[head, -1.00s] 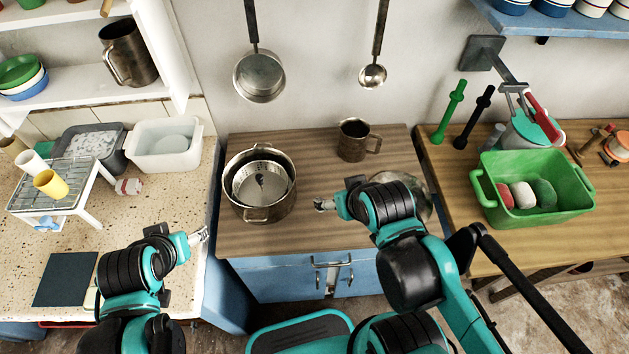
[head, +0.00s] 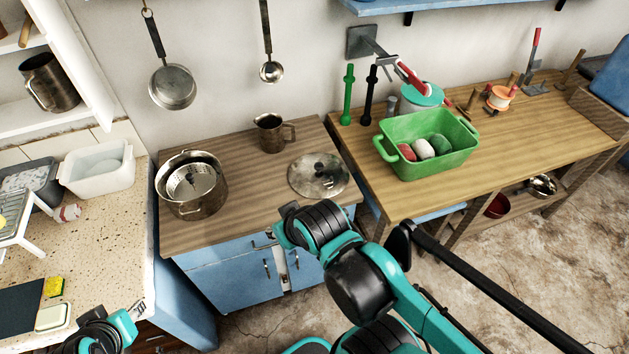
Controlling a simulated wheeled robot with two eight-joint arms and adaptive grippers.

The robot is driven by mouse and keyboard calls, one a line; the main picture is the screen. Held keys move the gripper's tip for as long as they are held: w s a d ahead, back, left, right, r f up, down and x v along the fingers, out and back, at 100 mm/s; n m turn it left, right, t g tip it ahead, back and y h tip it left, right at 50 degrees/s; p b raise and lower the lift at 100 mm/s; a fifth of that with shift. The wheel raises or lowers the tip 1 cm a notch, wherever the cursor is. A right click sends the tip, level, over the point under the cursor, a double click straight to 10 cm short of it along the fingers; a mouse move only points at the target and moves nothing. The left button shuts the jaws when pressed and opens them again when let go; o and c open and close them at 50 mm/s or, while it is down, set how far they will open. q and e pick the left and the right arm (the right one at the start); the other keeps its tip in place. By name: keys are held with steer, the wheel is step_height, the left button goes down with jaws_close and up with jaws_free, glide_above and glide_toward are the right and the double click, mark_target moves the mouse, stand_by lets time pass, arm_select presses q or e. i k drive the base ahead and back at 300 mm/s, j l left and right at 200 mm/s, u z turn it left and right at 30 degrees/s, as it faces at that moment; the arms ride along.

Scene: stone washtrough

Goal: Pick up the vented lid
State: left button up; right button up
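A round metal lid (head: 319,177) with a dark knob lies flat on the wooden top of the blue cabinet, near its right edge. I cannot make out vent holes in it. My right gripper (head: 266,240) is at the cabinet's front edge, to the left and front of the lid and apart from it, partly hidden by my arm. My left gripper (head: 138,309) is low at the left, by the speckled counter's front edge, far from the lid. Both grippers' fingers are too small to read.
A metal pot (head: 192,184) with a perforated insert stands left of the lid. A metal mug (head: 271,133) stands behind it. A green basin (head: 427,145) sits on the wooden table to the right. The cabinet top between pot and lid is clear.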

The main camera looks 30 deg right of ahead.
mark_target(307, 174)
steer(key=l+u, duration=0.25)
steer(key=u, duration=0.15)
steer(key=l+u, duration=0.25)
steer(key=u, duration=0.15)
steer(key=k+l+u, duration=0.1)
steer(key=l+u, duration=0.15)
steer(key=u, duration=0.15)
steer(key=k+l, duration=0.15)
steer(key=l, duration=0.2)
steer(key=k+l, duration=0.15)
steer(key=l, duration=0.2)
steer(key=k+l, duration=0.15)
steer(key=l, duration=0.25)
